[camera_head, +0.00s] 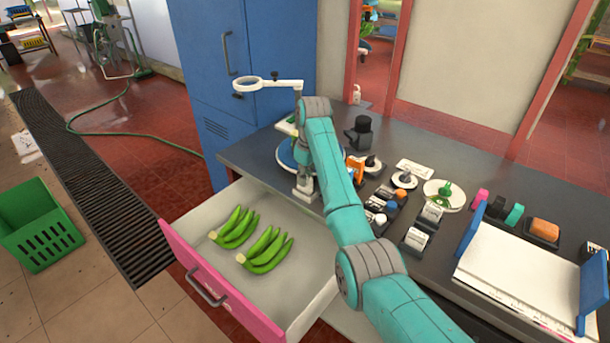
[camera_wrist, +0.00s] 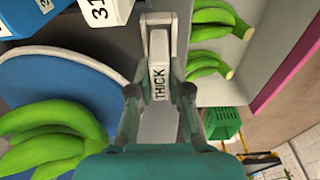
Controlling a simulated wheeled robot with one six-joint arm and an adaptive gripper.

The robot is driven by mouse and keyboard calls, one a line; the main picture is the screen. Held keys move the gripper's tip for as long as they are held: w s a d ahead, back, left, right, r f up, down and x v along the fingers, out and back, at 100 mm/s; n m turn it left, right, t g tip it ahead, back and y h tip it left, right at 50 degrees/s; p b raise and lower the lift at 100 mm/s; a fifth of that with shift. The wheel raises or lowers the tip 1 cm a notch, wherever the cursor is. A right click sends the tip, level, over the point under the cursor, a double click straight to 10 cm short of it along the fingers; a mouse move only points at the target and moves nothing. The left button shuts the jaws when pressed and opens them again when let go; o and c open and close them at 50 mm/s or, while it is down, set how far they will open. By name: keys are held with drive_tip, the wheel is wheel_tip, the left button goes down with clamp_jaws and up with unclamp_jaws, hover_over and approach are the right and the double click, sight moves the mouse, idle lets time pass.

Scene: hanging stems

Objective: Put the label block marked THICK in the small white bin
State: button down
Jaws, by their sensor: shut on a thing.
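The label block (camera_wrist: 159,82) marked THICK is a small pale block with dark letters. It is between the two fingers of my gripper (camera_wrist: 160,98) in the wrist view, and the gripper is shut on it. The lettering faces the camera and runs along the block's length.
An open drawer (camera_head: 292,271) holds green banana bunches (camera_head: 265,250). A white ring magnifier (camera_head: 249,84) stands behind my arm. Label holders (camera_head: 415,239), round white dishes (camera_head: 458,202) and a paper tray (camera_head: 515,285) crowd the counter at right. A green crate (camera_head: 41,232) stands on the floor.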

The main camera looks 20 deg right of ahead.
drive_tip(key=shift+f, duration=0.7)
drive_tip(key=c, duration=1)
unclamp_jaws()
drive_tip(key=r, duration=0.6)
drive_tip(key=shift+s+d+r, duration=0.25)
drive_tip(key=shift+s+r, duration=0.05)
drive_tip(key=shift+r, duration=0.1)
drive_tip(key=shift+s+r, duration=0.1)
drive_tip(key=shift+r, duration=0.2)
